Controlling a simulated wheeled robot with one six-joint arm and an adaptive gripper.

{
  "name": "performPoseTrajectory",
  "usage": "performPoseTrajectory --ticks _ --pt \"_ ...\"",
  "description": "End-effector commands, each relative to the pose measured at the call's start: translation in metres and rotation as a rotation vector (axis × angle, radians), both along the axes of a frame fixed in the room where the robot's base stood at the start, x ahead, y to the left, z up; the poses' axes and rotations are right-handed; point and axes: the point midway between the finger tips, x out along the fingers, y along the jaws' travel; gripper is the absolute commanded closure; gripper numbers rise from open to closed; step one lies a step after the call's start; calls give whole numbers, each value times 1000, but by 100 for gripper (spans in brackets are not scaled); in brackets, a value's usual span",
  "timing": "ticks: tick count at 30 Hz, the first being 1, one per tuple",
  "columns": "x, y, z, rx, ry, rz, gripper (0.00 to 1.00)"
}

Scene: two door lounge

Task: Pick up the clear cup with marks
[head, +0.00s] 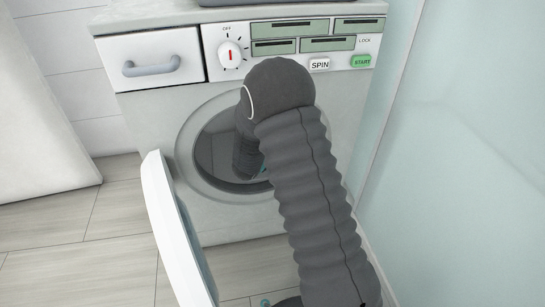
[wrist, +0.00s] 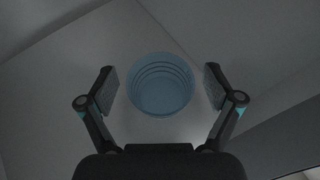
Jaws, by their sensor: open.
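The clear cup with marks (wrist: 160,86) shows in the wrist view as a round, bluish, see-through cup with ring-like lines inside. It lies between the two fingers of my gripper (wrist: 158,88), with a gap on each side. My gripper is open, and its fingers do not appear to touch the cup. In the head view my arm reaches into the round opening of the washing machine (head: 140,88). The cup cannot be seen there, and most of my gripper is hidden behind the arm and inside the drum.
The washer door (head: 172,232) stands open to the left of my arm. A pale glass panel (head: 460,150) rises close on the right. The drum walls in the wrist view are dark grey and close around. The wooden floor (head: 75,240) at left is clear.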

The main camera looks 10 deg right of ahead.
Motion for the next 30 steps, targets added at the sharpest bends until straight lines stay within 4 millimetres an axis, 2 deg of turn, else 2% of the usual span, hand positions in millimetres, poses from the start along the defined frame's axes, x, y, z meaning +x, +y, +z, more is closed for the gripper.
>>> performPoseTrajectory --ticks 4,5,11,23,30 --pt "0 0 0 0 0 0 9" --pt "0 0 0 0 0 0 12" --pt "0 0 0 0 0 0 62" --pt "0 0 1 0 0 0 64" --pt "0 0 20 1 -3 -1 64"
